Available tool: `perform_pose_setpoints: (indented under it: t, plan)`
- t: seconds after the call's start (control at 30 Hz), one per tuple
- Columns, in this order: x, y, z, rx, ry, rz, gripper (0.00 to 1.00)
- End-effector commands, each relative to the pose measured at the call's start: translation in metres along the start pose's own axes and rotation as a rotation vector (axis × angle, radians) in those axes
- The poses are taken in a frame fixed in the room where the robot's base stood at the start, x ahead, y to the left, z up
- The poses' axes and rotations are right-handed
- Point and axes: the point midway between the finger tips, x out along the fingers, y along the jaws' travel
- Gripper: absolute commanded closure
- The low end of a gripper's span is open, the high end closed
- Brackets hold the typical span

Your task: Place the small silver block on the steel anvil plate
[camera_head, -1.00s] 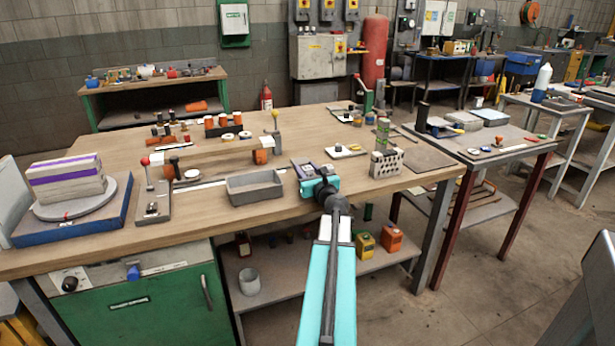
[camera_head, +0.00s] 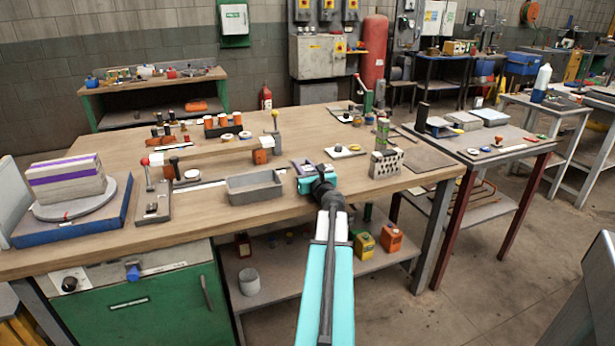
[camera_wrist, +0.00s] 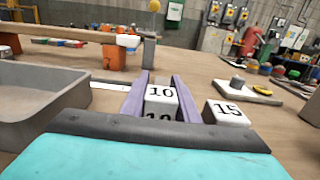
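My gripper (camera_head: 303,165), a teal body with two purple-grey fingers, is low over the wooden bench just right of the grey tray. In the wrist view its fingers (camera_wrist: 160,92) stand on either side of a small pale silver block (camera_wrist: 161,94) marked 10. The block nearly fills the gap, and I cannot tell whether the fingers press on it. A second pale block (camera_wrist: 228,112) marked 15 sits just right of the right finger. A flat grey plate (camera_head: 429,159) lies near the bench's right edge; I cannot tell whether it is the anvil plate.
The open grey tray (camera_head: 254,187) stands close left of my gripper. A perforated block (camera_head: 386,163) stands to the right. A small plate with a round knob (camera_head: 344,151) lies behind. The wooden bridge rack (camera_head: 210,153) is behind left.

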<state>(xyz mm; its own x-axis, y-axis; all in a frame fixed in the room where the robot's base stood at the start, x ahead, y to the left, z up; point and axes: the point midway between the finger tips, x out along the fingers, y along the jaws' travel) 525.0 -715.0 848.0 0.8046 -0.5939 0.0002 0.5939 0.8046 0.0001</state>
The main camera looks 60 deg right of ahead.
Motion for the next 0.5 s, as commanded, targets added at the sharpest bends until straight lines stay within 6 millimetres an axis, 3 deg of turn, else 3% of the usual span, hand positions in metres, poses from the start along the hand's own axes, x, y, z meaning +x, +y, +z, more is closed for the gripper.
perform_pose_setpoints:
  t: [0.03, 0.1, 0.5]
  plan:
    - [0.0004, 0.0004, -0.0001, 0.000, 0.000, 0.001, 0.88]
    - [0.0005, 0.0006, -0.0001, 0.000, 0.000, 0.001, 1.00]
    - [0.0003, 0.0008, 0.0030, 0.000, -0.001, 0.001, 1.00]
